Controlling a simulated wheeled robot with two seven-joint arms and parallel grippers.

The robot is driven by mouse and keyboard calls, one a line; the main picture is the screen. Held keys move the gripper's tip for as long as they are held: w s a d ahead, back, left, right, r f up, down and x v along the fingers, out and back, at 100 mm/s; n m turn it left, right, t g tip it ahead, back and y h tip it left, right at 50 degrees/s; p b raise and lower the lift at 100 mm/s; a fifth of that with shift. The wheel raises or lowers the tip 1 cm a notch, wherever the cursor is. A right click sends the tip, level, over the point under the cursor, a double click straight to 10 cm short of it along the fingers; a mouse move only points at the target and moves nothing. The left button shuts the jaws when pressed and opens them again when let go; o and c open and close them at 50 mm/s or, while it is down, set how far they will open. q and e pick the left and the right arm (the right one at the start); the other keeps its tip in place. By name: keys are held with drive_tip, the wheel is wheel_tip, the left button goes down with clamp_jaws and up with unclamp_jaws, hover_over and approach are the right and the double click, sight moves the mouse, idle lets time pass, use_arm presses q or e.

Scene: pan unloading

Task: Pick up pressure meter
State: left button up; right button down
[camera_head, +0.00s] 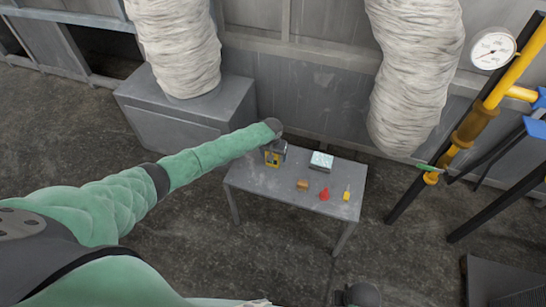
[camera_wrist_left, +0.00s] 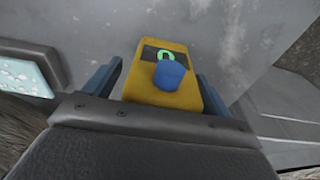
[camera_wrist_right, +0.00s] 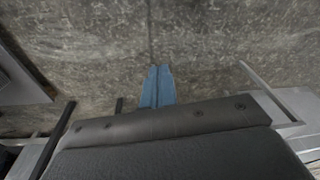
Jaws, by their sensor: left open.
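A yellow handheld meter (camera_head: 273,158) with a dark display and a blue knob, which looks like the pressure meter, stands at the left end of the grey table. My left gripper (camera_head: 277,149) is over it, partly hiding it.
The grey table (camera_head: 262,184) also bears a light-topped box (camera_head: 321,161), an orange-brown block (camera_head: 302,185), a red item (camera_head: 324,194) and a small yellow item (camera_head: 346,193). A round white gauge (camera_head: 493,49) sits by yellow pipes at the right. A grey metal box (camera_head: 170,125) stands behind left.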

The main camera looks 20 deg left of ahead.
use_arm(q)
drive_tip(key=shift+f, duration=0.1)
drive_tip(key=c, duration=1)
drive_tip(key=shift+c, duration=0.5)
